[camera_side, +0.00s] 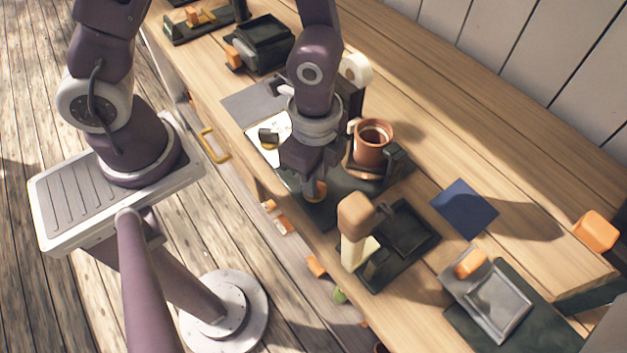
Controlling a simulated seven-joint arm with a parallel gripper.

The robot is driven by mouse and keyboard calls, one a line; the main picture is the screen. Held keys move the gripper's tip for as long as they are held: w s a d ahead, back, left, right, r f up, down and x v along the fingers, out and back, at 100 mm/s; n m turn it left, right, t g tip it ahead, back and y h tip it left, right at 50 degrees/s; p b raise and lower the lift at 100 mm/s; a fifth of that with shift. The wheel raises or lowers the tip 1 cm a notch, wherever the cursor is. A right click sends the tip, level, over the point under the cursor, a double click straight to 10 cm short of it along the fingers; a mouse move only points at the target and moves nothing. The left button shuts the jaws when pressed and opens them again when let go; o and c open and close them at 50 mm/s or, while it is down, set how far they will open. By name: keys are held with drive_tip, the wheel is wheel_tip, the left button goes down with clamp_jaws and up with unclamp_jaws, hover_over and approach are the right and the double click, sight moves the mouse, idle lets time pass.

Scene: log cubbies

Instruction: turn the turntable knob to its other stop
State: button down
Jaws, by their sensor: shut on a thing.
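My gripper (310,178) points down over the dark green base plate (318,213) near the front of the bench. Its jaws are shut on a small orange-tan knob (319,190), which shows just below the fingers. The knob is partly hidden by the gripper, so its turned angle cannot be read. Behind and right of it, a terracotta pot (373,136) stands upright on a round brown turntable (362,170) on the same dark base. My arm hides part of this base.
A wooden mallet-like piece (356,215) stands close right of my gripper by a black tray (412,228). A blue square (465,208) and a grey tray (500,303) lie farther right. A black box (263,42) stands at the back left. Bare bench lies behind the pot.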

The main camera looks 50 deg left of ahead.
drive_tip(key=n, duration=0.6)
drive_tip(key=shift+n, duration=0.3)
drive_tip(key=n, duration=0.5)
drive_tip(key=shift+n, duration=1.1)
drive_tip(key=c, duration=1.3)
unclamp_jaws()
drive_tip(key=shift+c, duration=0.2)
drive_tip(key=shift+r, duration=3.55)
drive_tip(key=shift+r, duration=0.1)
